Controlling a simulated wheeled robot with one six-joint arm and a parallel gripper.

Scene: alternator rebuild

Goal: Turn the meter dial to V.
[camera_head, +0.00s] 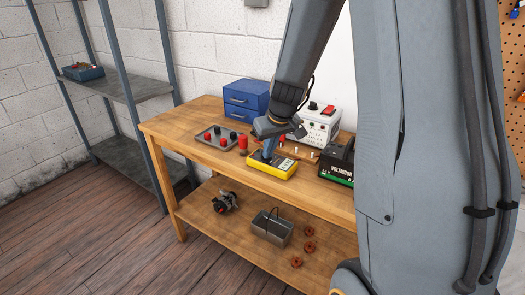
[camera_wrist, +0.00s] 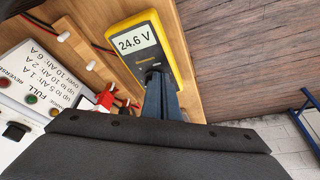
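The yellow meter (camera_head: 272,167) lies on the workbench in the head view, with my gripper (camera_head: 268,154) right down at it. In the wrist view the meter (camera_wrist: 174,38) shows at the top, and its screen (camera_wrist: 137,41) reads 24.6 V. Its dark dial (camera_wrist: 153,71) is at my fingertips and mostly hidden by them. The two blue-grey fingers of my gripper (camera_wrist: 158,80) are close together and appear shut on the dial. The dial's pointer and markings cannot be read.
On the workbench (camera_head: 170,126) stand a blue drawer box (camera_head: 246,98), a grey tray (camera_head: 216,137), a white power unit (camera_head: 318,126) and a black battery (camera_head: 338,163). Red plugs (camera_wrist: 105,97) and cables lie beside the meter. The lower shelf holds a metal bin (camera_head: 271,228).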

